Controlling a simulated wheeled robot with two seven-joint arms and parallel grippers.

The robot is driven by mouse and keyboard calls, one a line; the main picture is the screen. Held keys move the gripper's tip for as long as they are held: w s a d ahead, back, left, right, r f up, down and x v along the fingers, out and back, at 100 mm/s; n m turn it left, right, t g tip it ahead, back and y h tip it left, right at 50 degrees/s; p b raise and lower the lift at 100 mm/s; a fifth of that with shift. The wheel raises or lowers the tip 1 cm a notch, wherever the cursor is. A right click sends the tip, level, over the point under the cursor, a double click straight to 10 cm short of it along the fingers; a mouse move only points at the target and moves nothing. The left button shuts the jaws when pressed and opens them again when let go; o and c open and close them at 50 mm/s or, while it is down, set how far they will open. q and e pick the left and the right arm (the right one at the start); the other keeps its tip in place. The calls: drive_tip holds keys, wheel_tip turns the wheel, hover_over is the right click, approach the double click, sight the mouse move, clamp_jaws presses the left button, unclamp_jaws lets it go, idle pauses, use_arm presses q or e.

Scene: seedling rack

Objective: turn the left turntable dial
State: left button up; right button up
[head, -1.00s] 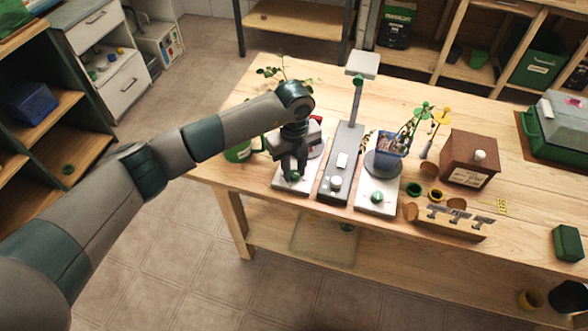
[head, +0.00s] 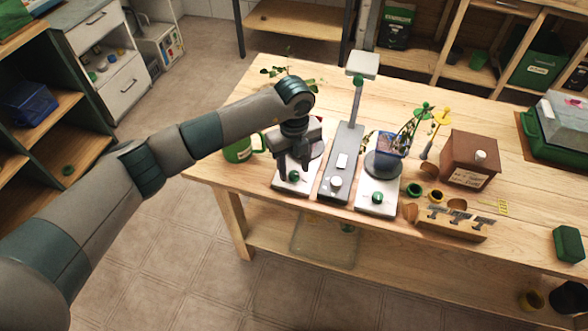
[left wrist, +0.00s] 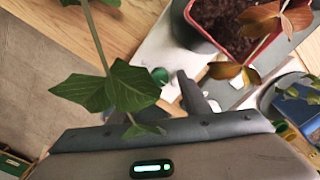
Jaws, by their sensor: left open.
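The left turntable (head: 281,185) is a white base on the bench with a green dial (head: 294,176) at its front. The dial also shows in the left wrist view (left wrist: 160,76). A red square pot (left wrist: 208,43) of soil with a leafy seedling stands on this turntable; my gripper mostly hides it in the head view. My left gripper (head: 294,173) points down at the dial, open, with its fingers close around or just above it. I cannot tell whether they touch it. A large leaf (left wrist: 118,88) hangs before the wrist camera. My right gripper is out of view.
A grey post stand (head: 337,170) is close to the right, then a second turntable (head: 378,198) with a blue pot (head: 391,145). A green mug (head: 238,151) stands left of my gripper. A brown box (head: 470,158) and a wooden label holder (head: 450,222) are further right.

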use_arm(q)
wheel_tip(320, 180, up, 7)
drive_tip(key=shift+r+b, duration=0.1)
drive_tip(key=shift+b, duration=0.95)
wheel_tip(320, 180, up, 8)
drive_tip(key=b, duration=0.2)
hover_over(294, 173)
drive_tip(key=shift+r, duration=0.6)
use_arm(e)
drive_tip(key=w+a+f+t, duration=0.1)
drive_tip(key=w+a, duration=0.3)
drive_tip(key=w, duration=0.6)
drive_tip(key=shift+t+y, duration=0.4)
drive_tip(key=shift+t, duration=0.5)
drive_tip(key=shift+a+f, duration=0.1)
